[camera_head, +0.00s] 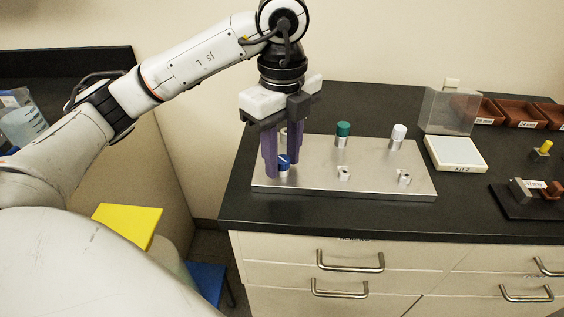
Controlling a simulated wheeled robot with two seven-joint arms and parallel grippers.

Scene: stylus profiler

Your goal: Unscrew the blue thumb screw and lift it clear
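The blue thumb screw (283,163) is at the front left of a metal plate (315,180) on the black counter. My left gripper (281,165) points straight down over it, with its purple fingers apart and their lower ends on either side of the blue head. The fingers partly hide the screw. I cannot tell whether they touch it or stand slightly clear. A green-topped screw (343,133) and a white-topped one (398,136) stand at the plate's back edge. Short metal posts (343,174) sit in front of them. My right gripper is not in view.
Right of the plate are a white box marked KIT 2 (456,155), a clear case (447,110) and brown bins (511,113). A black base with small parts (526,198) lies farther right. The counter's front strip (340,221) is clear.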

